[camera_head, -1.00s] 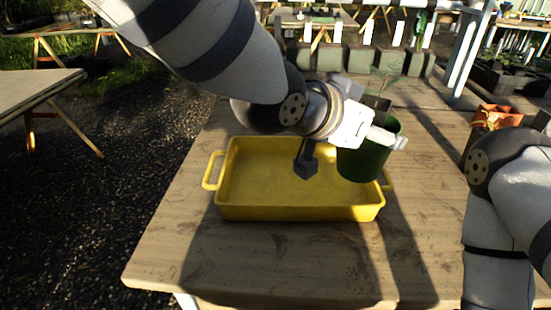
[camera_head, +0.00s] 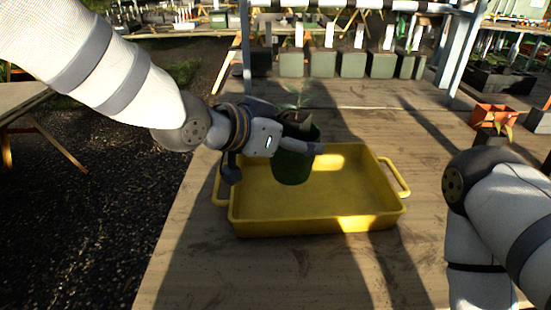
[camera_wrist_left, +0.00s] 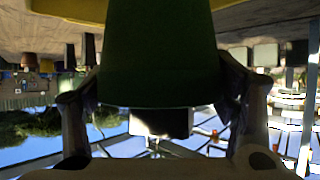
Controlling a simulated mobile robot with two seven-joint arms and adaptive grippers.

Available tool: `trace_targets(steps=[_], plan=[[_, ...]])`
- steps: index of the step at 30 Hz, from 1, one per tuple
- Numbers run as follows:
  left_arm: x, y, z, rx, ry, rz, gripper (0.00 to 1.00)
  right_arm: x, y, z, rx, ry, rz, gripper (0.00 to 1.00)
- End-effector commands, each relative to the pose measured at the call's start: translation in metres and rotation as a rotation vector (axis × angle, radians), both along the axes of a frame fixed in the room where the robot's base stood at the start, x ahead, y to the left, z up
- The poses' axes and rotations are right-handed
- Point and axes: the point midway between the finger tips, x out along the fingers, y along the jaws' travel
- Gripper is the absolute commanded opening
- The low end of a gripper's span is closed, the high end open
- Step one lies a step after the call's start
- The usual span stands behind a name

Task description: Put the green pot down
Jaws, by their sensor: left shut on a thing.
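The green pot (camera_head: 292,168) is dark green and holds a small plant with thin pale leaves. My left gripper (camera_head: 297,146) is shut on it and holds it upright over the back left part of the yellow tray (camera_head: 320,226). Whether the pot's bottom touches the tray floor I cannot tell. In the left wrist view the pot (camera_wrist_left: 160,50) fills the top middle, with a finger of my left gripper (camera_wrist_left: 160,110) on each side. My right arm shows at the right of the head view, but its gripper is out of frame.
The yellow tray has a handle at each end and holds nothing else that I see. The wooden table is clear in front of it. Orange pots (camera_head: 494,115) stand at the back right. A row of grey-green pots (camera_head: 325,64) stands behind.

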Motion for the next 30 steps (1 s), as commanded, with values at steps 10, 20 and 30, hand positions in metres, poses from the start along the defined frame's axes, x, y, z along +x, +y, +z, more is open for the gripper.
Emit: trace_targets(steps=[10, 20, 30], plan=[[0.021, 0.029, -0.047, 0.0, 0.005, 0.0, 0.51, -0.011, 0.0, -0.01, 0.001, 0.04, 0.0, 1.0], [0.022, 0.031, -0.078, 0.0, -0.002, -0.002, 0.51, -0.014, 0.0, -0.014, 0.0, 0.051, 0.0, 1.0], [0.022, 0.031, -0.082, 0.002, 0.001, -0.001, 0.99, -0.015, 0.0, -0.014, 0.0, 0.052, 0.0, 1.0]])
